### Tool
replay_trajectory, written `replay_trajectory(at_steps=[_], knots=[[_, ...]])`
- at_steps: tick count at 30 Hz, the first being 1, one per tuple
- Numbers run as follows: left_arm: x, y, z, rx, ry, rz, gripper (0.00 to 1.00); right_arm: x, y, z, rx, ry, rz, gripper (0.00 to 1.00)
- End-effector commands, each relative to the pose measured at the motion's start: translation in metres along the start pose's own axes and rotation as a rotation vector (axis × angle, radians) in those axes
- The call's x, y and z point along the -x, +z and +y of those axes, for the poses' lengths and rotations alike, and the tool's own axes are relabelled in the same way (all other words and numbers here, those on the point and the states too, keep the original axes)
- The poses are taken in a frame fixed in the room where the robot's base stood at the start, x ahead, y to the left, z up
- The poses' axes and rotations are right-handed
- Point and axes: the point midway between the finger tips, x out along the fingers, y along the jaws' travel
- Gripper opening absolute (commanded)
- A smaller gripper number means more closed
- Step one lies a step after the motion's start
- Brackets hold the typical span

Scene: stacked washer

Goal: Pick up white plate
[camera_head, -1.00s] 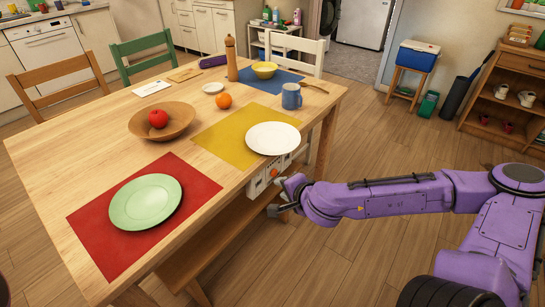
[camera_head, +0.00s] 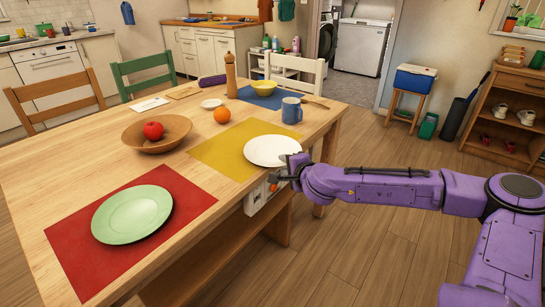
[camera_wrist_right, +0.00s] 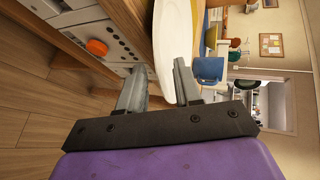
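The white plate (camera_head: 265,149) lies flat on the yellow placemat (camera_head: 216,155), near the table's right edge. My right gripper (camera_head: 289,167) is at the plate's near right rim, at about table-edge height. In the right wrist view the two fingers of the gripper (camera_wrist_right: 160,78) are spread apart, with the plate (camera_wrist_right: 172,38) edge-on ahead, its rim reaching toward the gap between them. I cannot tell whether a finger touches the rim. My left gripper is not in view.
A control box with an orange knob (camera_wrist_right: 96,47) is at the table's side, close to my right gripper. A blue mug (camera_head: 291,110) and an orange (camera_head: 222,115) stand beyond the plate. A green plate (camera_head: 132,214) lies on a red placemat.

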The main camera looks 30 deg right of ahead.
Motion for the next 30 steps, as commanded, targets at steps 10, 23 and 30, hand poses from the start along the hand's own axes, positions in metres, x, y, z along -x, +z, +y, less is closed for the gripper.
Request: replay_trajectory(at_steps=[10, 23, 30], knots=[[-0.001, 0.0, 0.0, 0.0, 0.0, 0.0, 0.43, -0.005, 0.0, 0.0, -0.002, 0.001, -0.001, 0.08], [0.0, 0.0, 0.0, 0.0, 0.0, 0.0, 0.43, -0.004, 0.0, -0.004, -0.002, -0.002, -0.001, 0.0], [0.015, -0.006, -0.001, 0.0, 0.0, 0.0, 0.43, 0.011, 0.0, -0.039, -0.003, -0.006, -0.002, 0.0]])
